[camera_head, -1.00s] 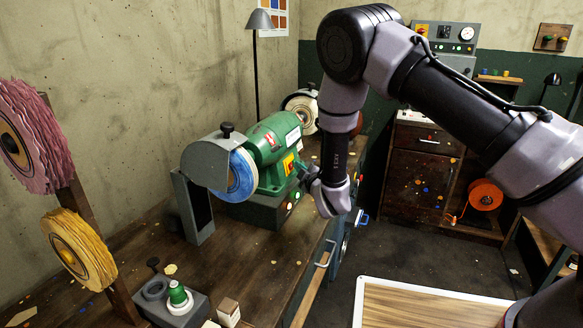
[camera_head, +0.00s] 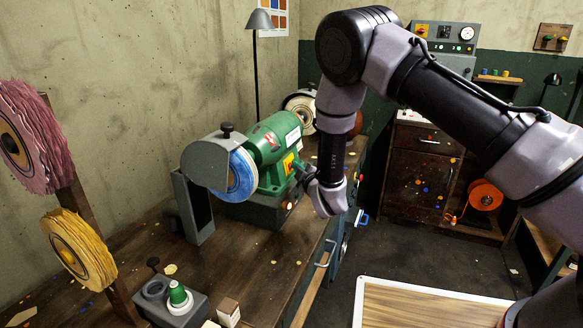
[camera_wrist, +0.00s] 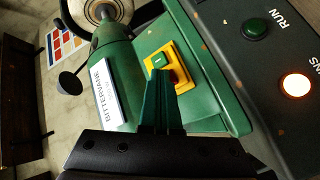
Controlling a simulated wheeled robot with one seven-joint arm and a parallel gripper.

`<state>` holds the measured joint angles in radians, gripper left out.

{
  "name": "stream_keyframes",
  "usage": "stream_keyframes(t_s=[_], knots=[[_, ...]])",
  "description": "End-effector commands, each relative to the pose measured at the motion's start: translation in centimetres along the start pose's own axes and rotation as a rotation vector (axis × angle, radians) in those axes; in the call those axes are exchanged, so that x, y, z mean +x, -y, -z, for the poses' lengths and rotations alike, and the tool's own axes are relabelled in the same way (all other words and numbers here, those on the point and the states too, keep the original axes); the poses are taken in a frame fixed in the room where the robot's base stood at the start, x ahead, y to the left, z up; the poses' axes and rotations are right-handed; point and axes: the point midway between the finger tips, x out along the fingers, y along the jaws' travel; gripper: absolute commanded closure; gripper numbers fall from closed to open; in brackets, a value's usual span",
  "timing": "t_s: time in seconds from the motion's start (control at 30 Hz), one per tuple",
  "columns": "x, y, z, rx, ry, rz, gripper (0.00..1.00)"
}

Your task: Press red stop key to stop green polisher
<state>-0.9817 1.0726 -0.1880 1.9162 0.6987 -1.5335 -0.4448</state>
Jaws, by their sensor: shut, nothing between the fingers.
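The green polisher (camera_head: 268,150) stands on the bench with a blue wheel at its near end. It fills much of the wrist view (camera_wrist: 120,70). Its yellow switch plate (camera_wrist: 152,66) carries a green key (camera_wrist: 159,60) and a red key (camera_wrist: 174,76). My gripper (camera_wrist: 160,80) is shut and empty, its fingertips over the plate's lower part, partly hiding the red key. I cannot tell whether they touch it. In the head view, my gripper (camera_head: 298,167) is at the polisher's right side, by the yellow plate (camera_head: 289,163).
The polisher's base has a green button (camera_wrist: 255,29) marked RUN and a glowing lamp (camera_wrist: 297,85). A grey guard (camera_head: 207,160) covers part of the blue wheel (camera_head: 242,175). Yellow and pink wheels stand at left. A grey block with a green knob (camera_head: 177,293) sits on the near bench.

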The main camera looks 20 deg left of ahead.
Motion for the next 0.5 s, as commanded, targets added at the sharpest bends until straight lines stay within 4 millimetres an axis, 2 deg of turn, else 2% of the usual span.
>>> stream_keyframes(t_s=[0.5], knots=[[-0.99, -0.76, -0.70, 0.000, 0.000, 0.000, 1.00]])
